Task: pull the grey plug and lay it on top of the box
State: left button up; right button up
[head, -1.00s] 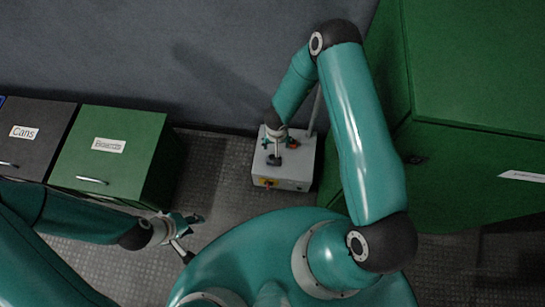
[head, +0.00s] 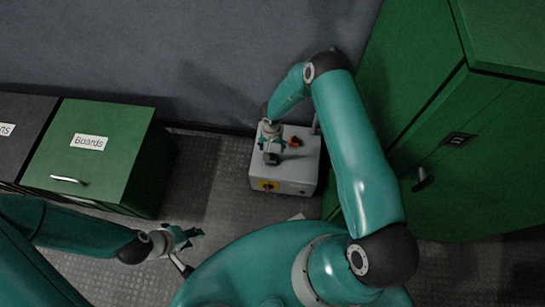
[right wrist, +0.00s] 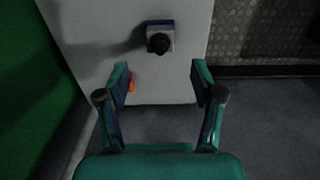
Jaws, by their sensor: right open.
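The box (head: 303,171) is pale grey and stands on the floor against the wall. A dark grey plug (head: 270,158) sits on its top; in the right wrist view the plug (right wrist: 159,40) shows a round dark end on a blue and light grey base. My right gripper (head: 270,144) is above the box top, on the wall side of the plug. In the right wrist view my right gripper (right wrist: 161,72) is open and empty, with the plug beyond its fingertips, apart from them. My left gripper (head: 190,252) is open and empty, low over the floor.
An orange-red part (head: 295,142) sits on the box top, close to my right gripper. A yellow and red button (head: 267,185) is on the box front. A tall green cabinet (head: 420,120) stands right of the box. A green "Boards" bin (head: 85,160) stands left, with bare floor between.

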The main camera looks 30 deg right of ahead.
aim_at(272, 156)
jog(key=shift+f+b, duration=3.65)
jog(key=shift+f, duration=0.85)
jog(key=shift+c, duration=0.2)
grip_shut()
jog(key=shift+r, duration=0.1)
jog(key=shift+r+p, duration=2.45)
jog(key=shift+r, duration=0.5)
